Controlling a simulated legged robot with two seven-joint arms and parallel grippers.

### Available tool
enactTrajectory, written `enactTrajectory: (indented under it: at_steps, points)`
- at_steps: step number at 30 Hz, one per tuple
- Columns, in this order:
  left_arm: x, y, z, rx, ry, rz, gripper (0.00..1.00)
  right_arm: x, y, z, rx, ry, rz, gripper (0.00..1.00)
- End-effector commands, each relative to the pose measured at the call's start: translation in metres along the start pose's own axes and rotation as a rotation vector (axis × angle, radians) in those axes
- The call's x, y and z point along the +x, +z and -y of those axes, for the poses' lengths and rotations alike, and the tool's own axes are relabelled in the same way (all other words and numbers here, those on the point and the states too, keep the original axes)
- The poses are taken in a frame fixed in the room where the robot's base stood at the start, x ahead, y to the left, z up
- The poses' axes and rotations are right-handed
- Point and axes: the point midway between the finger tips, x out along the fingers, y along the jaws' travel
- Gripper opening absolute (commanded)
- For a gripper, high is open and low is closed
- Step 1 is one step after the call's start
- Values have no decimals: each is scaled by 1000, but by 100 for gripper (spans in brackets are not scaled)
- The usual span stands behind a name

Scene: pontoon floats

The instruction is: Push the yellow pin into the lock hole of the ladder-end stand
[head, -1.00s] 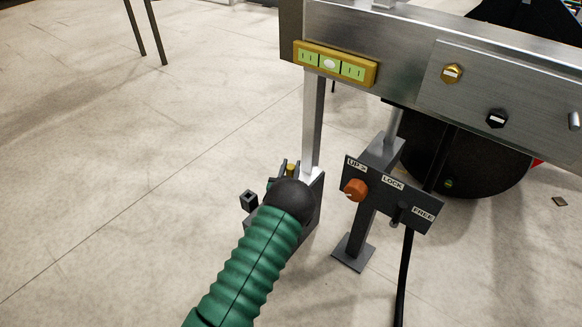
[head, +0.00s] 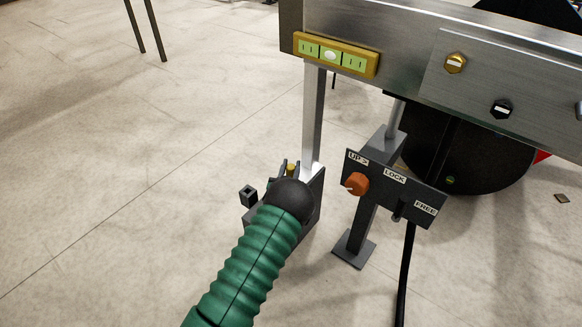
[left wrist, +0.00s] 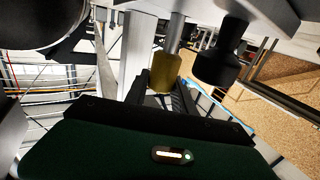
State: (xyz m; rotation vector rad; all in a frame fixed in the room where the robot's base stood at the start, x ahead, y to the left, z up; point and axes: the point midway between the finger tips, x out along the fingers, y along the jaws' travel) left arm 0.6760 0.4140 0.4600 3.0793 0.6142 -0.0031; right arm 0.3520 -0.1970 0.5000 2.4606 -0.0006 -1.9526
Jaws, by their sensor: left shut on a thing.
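The yellow pin (head: 291,168) shows as a small yellow tip just beyond my black wrist ball in the head view. In the left wrist view its yellow head (left wrist: 165,74) is large, with a grey shaft running up from it toward a grey part. My left gripper (left wrist: 168,97) is shut on the yellow pin at the foot of the ladder-end stand. The stand has a silver post (head: 313,120) and a dark grey foot (head: 317,196). The lock hole is hidden, so I cannot tell how far the shaft is in. My right gripper is not in view.
A dark panel (head: 395,188) marked UP, LOCK and FREE, with an orange knob (head: 355,184), stands just right of the foot. A metal beam with a yellow level (head: 336,55) runs above. A black cable (head: 406,275) hangs below the panel.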

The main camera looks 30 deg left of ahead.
Motion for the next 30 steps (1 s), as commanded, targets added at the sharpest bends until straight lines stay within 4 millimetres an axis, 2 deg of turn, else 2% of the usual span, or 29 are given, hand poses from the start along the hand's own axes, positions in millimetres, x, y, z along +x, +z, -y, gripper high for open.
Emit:
enactTrajectory:
  at_steps: [28,29,30]
  points:
    - [0,24,0,-1,0,-1,0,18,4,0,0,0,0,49]
    - [0,23,0,-1,0,-2,33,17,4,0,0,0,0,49]
    - [0,23,0,-1,0,-2,38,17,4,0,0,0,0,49]
